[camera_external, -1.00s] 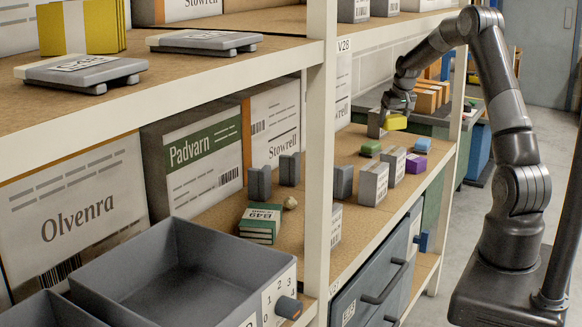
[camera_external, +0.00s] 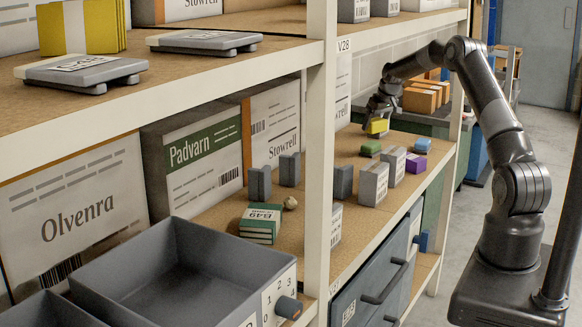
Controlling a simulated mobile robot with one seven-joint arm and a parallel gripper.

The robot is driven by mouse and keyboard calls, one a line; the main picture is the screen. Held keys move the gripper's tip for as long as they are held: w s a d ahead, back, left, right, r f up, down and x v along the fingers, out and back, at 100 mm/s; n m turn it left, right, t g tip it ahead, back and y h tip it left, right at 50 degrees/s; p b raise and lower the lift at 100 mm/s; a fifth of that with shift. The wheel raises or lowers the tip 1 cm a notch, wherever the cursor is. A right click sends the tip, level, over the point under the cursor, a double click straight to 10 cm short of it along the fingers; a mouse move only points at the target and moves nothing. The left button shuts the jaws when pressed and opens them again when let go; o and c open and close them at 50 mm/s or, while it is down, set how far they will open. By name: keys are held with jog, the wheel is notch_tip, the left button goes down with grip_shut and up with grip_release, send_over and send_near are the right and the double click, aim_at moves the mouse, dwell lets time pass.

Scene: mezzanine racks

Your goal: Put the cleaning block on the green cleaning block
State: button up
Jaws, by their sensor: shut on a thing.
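My gripper (camera_external: 378,114) is shut on a yellow cleaning block (camera_external: 378,127) and holds it above the middle shelf, past the rack post. The green cleaning block (camera_external: 370,149) lies on that shelf, just below and slightly left of the yellow block in the picture. A gap shows between the two blocks. The yellow block looks slightly tilted. The fingertips are small and partly hidden, so their exact grip on the block is unclear.
The rack post (camera_external: 319,150) and the upper shelf (camera_external: 400,25) bound the space. Orange boxes (camera_external: 420,98) are behind.

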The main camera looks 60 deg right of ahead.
aim_at(368, 146)
jog(key=shift+w+a+f, duration=0.2)
jog(key=shift+w+f, duration=0.2)
jog(key=shift+w, duration=0.2)
jog(key=shift+w+a+f, duration=0.2)
jog(key=shift+w+f, duration=0.2)
jog(key=shift+w, duration=0.15)
jog(key=shift+f, duration=1.9)
jog(key=shift+f, duration=0.15)
jog(key=o, duration=1)
jog(key=shift+v, duration=3.9)
